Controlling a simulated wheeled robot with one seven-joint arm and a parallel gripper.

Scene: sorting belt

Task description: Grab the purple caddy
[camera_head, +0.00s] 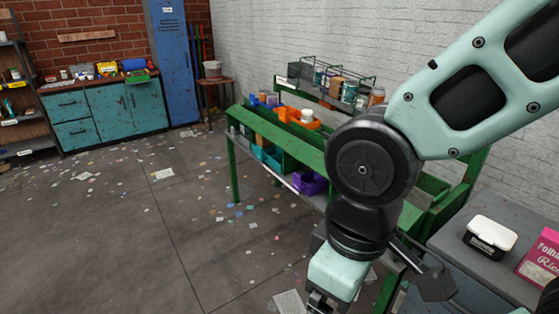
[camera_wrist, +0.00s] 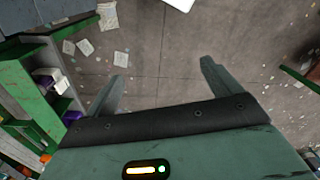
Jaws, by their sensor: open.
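The purple caddy (camera_head: 310,184) sits on the lower level of the green sorting bench (camera_head: 233,165), beside a teal bin. In the wrist view a small purple patch (camera_wrist: 72,117) at the left edge looks like the caddy, mostly hidden by my gripper body. My gripper (camera_wrist: 162,70) is open and empty, its two fingers spread over bare floor. In the head view my gripper is at the bottom edge, in front of the bench and apart from the caddy, its fingers largely cut off.
Teal bins (camera_head: 268,156) stand left of the caddy, and an orange bin (camera_head: 300,118) is on the bench top. At right, a grey surface (camera_head: 450,240) holds a black-and-white tub (camera_head: 491,238) and a pink box (camera_head: 541,258). The floor at left is open, strewn with paper scraps.

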